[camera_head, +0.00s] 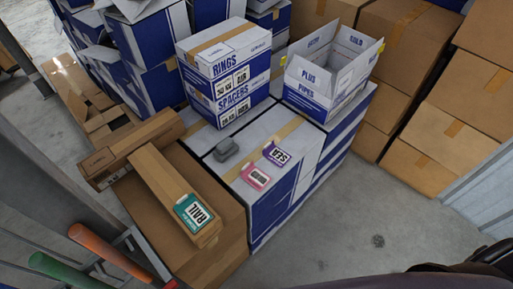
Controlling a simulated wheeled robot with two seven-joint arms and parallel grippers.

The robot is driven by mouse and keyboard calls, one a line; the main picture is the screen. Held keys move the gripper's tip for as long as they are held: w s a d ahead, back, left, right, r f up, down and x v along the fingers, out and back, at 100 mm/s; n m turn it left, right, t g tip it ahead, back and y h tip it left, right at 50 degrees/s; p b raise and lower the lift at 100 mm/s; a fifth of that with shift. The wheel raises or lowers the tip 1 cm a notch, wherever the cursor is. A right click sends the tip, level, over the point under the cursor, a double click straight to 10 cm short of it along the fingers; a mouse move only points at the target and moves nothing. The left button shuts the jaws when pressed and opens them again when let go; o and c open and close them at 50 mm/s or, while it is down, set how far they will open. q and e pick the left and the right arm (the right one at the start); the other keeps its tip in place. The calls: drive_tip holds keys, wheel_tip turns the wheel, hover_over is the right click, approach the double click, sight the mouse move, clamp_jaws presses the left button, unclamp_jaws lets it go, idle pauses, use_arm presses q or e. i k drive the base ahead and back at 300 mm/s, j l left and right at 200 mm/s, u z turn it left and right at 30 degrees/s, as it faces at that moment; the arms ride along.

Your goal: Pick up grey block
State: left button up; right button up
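The grey block (225,149) is a small dark grey piece with rounded edges. It lies on top of a white and blue box (262,212), towards that box's back left part, just in front of the stacked RINGS and SPACERS boxes (228,75). Nothing touches it from above. I cannot make out either of my grippers in the head view. A dark shape at the bottom right edge is cut off and shows no fingers.
A pink tag (256,176) and a purple tag (277,154) lie right of the block. An open white box (329,75) stands behind right. A long carton (172,190) with a green RAIL label (194,212) lies left. Bare floor (385,215) is at right.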

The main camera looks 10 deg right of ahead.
sight(227, 149)
drive_tip(key=l+u, duration=1.1)
drive_tip(key=u, duration=0.15)
